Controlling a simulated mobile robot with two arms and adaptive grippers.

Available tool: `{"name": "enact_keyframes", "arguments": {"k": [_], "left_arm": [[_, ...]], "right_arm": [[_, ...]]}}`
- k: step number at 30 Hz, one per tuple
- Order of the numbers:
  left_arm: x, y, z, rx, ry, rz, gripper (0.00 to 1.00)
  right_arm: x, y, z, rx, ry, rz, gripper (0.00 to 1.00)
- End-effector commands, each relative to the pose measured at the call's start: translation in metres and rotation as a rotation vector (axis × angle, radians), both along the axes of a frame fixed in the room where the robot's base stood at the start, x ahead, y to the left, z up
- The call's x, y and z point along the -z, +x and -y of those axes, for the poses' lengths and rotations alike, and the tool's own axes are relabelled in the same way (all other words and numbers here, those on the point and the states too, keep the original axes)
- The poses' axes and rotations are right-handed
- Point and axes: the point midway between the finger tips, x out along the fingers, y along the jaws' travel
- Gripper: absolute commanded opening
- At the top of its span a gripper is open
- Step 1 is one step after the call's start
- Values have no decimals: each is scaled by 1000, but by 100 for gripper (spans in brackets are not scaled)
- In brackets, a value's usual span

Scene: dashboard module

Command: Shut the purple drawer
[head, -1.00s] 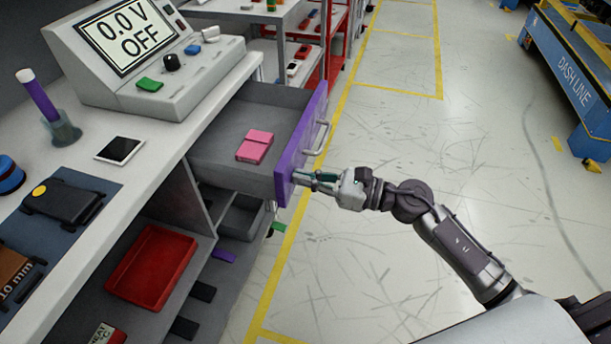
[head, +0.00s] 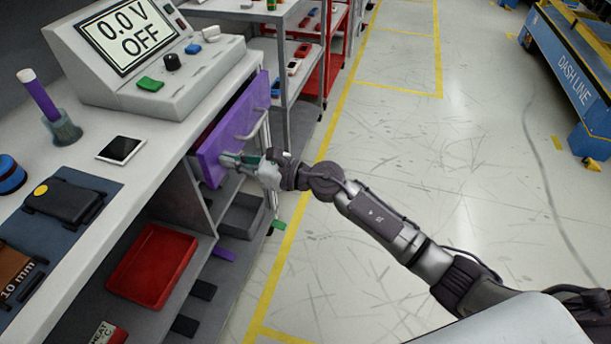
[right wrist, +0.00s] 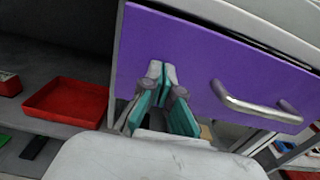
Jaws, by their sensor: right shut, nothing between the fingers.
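The purple drawer front (head: 218,135) now sits right under the edge of the white bench top in the head view, and the drawer's inside is hidden. In the right wrist view the purple front (right wrist: 205,55) fills the middle, with a thin dark gap along its top edge at the right. Its metal handle (right wrist: 255,108) is right of my fingers. My right gripper (head: 224,159) is shut and empty, its fingertips at the lower left part of the front, seemingly touching it. The right gripper also shows in the right wrist view (right wrist: 163,73). My left gripper is not in view.
The white bench top (head: 150,180) carries a meter console (head: 125,45), a phone-like device (head: 120,149) and a purple tool in a holder. A red tray (head: 152,268) lies on the shelf below. Grey and red racks stand beyond the drawer.

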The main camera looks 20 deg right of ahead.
Motion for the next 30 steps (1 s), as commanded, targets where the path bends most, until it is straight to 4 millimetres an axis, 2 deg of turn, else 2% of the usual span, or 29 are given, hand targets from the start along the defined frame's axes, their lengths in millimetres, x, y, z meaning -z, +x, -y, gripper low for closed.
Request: {"name": "enact_keyframes", "arguments": {"k": [6,10,17,30], "left_arm": [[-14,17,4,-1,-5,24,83],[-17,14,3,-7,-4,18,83],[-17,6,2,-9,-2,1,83],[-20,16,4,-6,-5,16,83]], "right_arm": [[1,18,-26,0,1,-1,0],[1,23,-34,0,1,-1,0],[-1,26,-38,1,2,0,0],[-2,28,-34,2,6,5,0]]}}
